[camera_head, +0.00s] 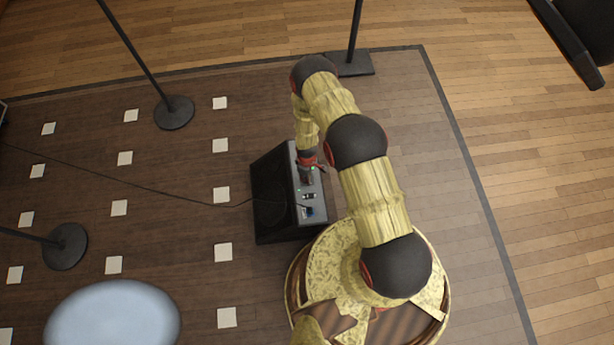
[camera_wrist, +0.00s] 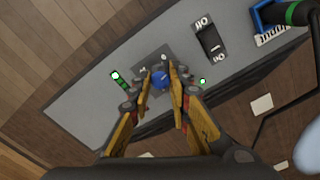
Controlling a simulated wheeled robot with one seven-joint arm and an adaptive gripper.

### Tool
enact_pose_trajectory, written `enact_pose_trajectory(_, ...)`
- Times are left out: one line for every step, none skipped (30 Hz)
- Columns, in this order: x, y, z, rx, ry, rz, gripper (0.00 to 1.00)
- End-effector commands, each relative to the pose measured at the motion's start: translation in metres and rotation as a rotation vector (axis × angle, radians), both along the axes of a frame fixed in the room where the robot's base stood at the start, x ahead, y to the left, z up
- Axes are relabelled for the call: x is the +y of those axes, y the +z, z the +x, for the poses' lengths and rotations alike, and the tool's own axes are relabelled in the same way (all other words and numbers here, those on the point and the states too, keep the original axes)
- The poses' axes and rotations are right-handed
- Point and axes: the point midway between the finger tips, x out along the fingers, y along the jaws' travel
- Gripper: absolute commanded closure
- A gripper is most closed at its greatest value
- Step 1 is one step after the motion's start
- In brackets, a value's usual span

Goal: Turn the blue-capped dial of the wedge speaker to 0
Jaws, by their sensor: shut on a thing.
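The wedge speaker (camera_head: 270,190) stands on the dark floor, its grey control panel (camera_head: 319,187) facing right. In the wrist view the panel (camera_wrist: 80,120) runs diagonally across the picture. The blue-capped dial (camera_wrist: 160,79) sits on a dark square plate (camera_wrist: 152,60) on that panel. My gripper (camera_wrist: 162,82) has one finger on each side of the dial and is shut on it. The dial's pointer and most scale marks are hidden or too small to read. In the head view my gripper (camera_head: 308,170) is over the panel's upper part and hides the dial.
Beside the dial are a green-lit strip (camera_wrist: 120,80), a rocker switch (camera_wrist: 211,41) and a blue connector (camera_wrist: 264,16) with a black cable. Stand bases (camera_head: 174,112) (camera_head: 65,246) (camera_head: 349,64) stand around the speaker. A pale round seat (camera_head: 112,318) is at lower left.

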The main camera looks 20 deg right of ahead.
Motion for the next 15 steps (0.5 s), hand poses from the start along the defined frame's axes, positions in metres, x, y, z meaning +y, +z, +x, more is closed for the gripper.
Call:
enact_pose_trajectory(0.0003,0.0003,-0.0003,0.0,0.043,0.0,1.0)
enact_pose_trajectory(0.0003,0.0004,-0.0001,0.0,0.071,0.0,1.0)
enact_pose_trajectory(0.0003,0.0006,0.0006,-0.001,0.109,0.0,1.0)
enact_pose_trajectory(0.0003,0.0007,0.0008,-0.001,0.137,0.0,1.0)
enact_pose_trajectory(0.0003,0.0006,0.0006,-0.001,0.164,0.0,1.0)
enact_pose_trajectory(0.0003,0.0004,0.0001,0.0,0.2,0.0,1.0)
enact_pose_trajectory(0.0004,0.0004,0.0001,0.0,0.226,0.0,1.0)
enact_pose_trajectory(0.0003,0.0004,0.0001,0.0,0.251,0.001,1.0)
enact_pose_trajectory(0.0004,0.0003,0.0001,0.0,0.284,0.001,1.0)
enact_pose_trajectory(0.0004,0.0003,0.0,0.0,0.309,0.001,1.0)
enact_pose_trajectory(0.0004,0.0003,0.0001,0.0,0.331,0.001,1.0)
enact_pose_trajectory(0.0004,0.0004,0.0003,-0.001,0.361,0.0,1.0)
enact_pose_trajectory(0.0004,0.0004,0.0006,-0.001,0.382,0.0,1.0)
enact_pose_trajectory(0.0004,0.0004,0.0008,-0.001,0.401,0.0,1.0)
enact_pose_trajectory(0.0004,0.0004,0.0009,-0.002,0.425,0.001,1.0)
